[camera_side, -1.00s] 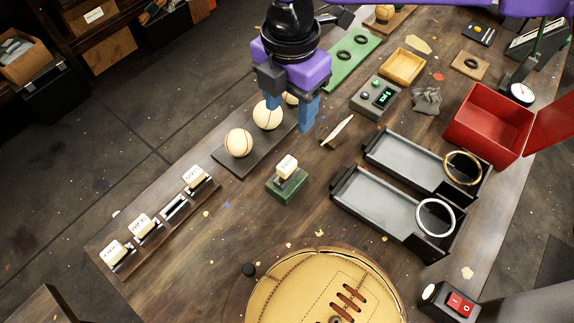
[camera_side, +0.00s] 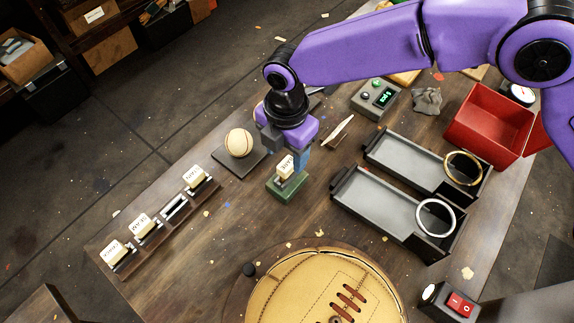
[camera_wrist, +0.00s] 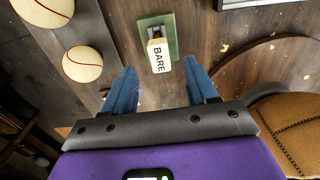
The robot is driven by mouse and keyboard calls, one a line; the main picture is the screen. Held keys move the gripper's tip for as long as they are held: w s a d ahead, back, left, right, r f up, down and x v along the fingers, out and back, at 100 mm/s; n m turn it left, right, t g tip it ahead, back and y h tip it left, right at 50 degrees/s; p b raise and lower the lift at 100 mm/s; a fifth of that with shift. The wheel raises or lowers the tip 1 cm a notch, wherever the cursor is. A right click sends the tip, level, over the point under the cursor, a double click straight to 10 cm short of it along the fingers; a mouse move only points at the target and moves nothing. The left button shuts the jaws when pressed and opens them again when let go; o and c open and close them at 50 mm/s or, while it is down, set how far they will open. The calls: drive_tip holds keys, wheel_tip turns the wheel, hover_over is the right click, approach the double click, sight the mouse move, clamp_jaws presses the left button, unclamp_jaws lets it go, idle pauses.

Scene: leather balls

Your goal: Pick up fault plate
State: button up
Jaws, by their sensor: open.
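A cream plate lettered BARE (camera_wrist: 158,55) stands on a small green block (camera_wrist: 171,22) in the wrist view. In the side view the plate (camera_side: 285,166) shows on the green block (camera_side: 287,187), just under my gripper (camera_side: 287,155). My gripper (camera_wrist: 160,70) is open and empty, its two blue fingers either side of the plate's line. The fingertips look just short of the plate; I cannot tell whether they overlap it in height. Three similar plates (camera_side: 195,177) stand in a dark rack (camera_side: 158,228) with one bare slot.
Stitched pale balls (camera_side: 239,143) sit on a dark board left of my gripper. A small card (camera_side: 338,131) and two grey trays (camera_side: 380,208) lie to the right. A large round leather piece (camera_side: 300,290) is in front. Bare tabletop lies between rack and block.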

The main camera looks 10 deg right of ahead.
sight(287, 163)
wheel_tip(287, 163, down, 5)
drive_tip(key=shift+w, duration=0.1)
idle(0.3)
drive_tip(key=c, duration=1)
